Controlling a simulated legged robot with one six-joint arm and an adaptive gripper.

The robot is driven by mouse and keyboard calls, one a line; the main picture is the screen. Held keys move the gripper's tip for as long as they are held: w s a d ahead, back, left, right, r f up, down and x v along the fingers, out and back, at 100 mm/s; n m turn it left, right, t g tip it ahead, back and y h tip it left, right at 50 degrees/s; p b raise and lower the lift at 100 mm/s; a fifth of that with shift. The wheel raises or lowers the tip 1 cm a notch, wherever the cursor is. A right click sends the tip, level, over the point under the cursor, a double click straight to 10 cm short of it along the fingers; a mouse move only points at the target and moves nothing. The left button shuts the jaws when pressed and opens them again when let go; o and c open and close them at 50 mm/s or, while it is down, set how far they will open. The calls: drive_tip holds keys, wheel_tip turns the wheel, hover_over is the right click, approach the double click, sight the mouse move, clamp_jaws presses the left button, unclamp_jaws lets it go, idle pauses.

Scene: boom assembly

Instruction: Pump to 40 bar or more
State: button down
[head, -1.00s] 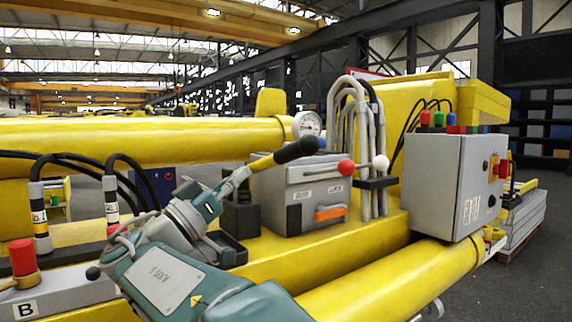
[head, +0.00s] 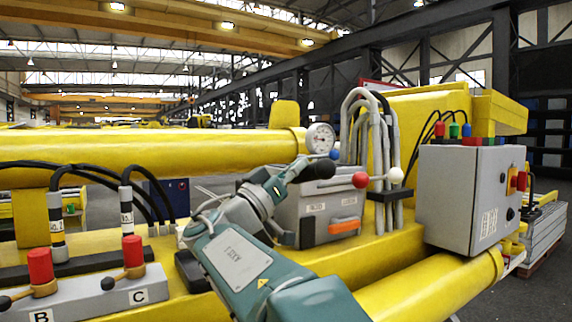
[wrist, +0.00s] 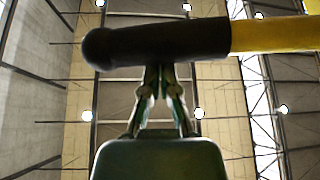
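The pump lever has a thick black grip (head: 320,169). In the wrist view the grip (wrist: 155,43) lies crosswise, with its yellow bar (wrist: 270,34) running off to the right. My gripper (head: 285,180) is at this grip. In the wrist view its two fingers (wrist: 162,75) come close together against the grip, and their tips are hidden by it. It looks shut on the grip. A round white pressure gauge (head: 321,138) stands behind the lever; its reading is too small to tell. A grey pump box (head: 318,205) with an orange handle stands beside my gripper.
Levers with red (head: 360,180) and white knobs (head: 396,175) and grey hoses (head: 385,140) stand just right. A grey control cabinet (head: 455,200) is further right. Red-topped valves (head: 40,265) are at lower left. Yellow boom tubes (head: 130,150) run behind.

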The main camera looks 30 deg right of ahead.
drive_tip(key=shift+s+d+f, duration=0.15)
drive_tip(key=shift+d+f, duration=0.05)
drive_tip(key=shift+f, duration=0.8)
